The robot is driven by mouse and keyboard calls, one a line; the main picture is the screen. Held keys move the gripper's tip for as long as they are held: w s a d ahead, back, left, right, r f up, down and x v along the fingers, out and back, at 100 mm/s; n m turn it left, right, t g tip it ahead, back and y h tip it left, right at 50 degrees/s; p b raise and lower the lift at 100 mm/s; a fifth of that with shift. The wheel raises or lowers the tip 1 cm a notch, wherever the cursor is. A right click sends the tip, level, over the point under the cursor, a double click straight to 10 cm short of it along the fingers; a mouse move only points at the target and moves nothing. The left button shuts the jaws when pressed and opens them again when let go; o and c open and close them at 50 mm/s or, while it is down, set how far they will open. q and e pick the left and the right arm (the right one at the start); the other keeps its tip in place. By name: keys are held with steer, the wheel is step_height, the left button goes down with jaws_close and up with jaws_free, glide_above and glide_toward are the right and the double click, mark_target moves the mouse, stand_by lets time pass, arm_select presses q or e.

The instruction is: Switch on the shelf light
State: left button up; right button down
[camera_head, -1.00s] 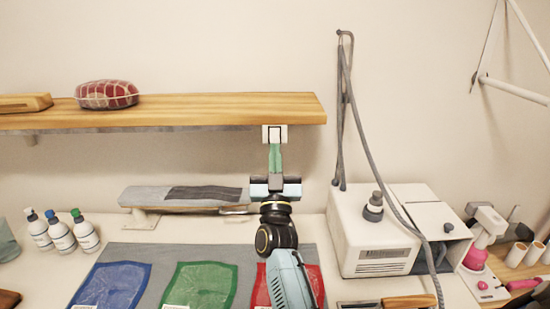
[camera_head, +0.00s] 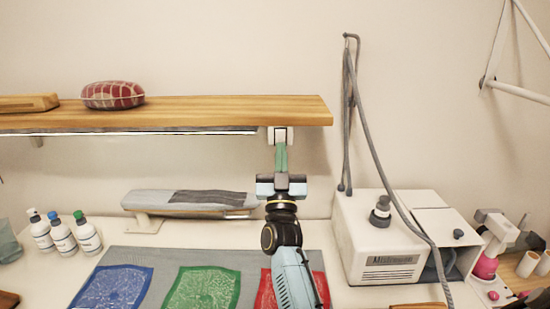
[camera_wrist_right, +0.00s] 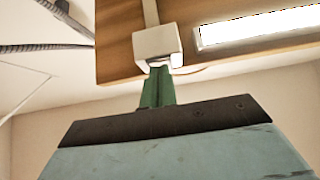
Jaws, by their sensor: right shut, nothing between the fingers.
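The wooden shelf (camera_head: 220,111) runs along the wall. The shelf light (camera_head: 150,132) is a strip under it and glows bright white; the lit strip also shows in the right wrist view (camera_wrist_right: 255,27). A small white switch box (camera_head: 283,136) sits under the shelf's right end; it shows in the right wrist view too (camera_wrist_right: 157,44). My right gripper (camera_head: 281,150) points up at the switch box from below. Its green fingers are shut with nothing between them, and the tips are at the box's underside (camera_wrist_right: 158,75). I cannot tell whether they touch. My left gripper is not in view.
A red checked pincushion (camera_head: 113,95) lies on the shelf. Below are a padded pressing board (camera_head: 195,199), several bottles (camera_head: 60,232) and blue, green and red cloth pieces (camera_head: 200,290). A white machine (camera_head: 375,235) with a hanging grey hose (camera_head: 366,130) stands on the right.

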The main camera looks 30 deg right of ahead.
steer(key=shift+s+a+f, duration=0.15)
steer(key=shift+s+a, duration=0.2)
steer(key=shift+s, duration=0.05)
steer(key=b+v, duration=0.2)
steer(key=v, duration=1)
steer(key=shift+f, duration=0.2)
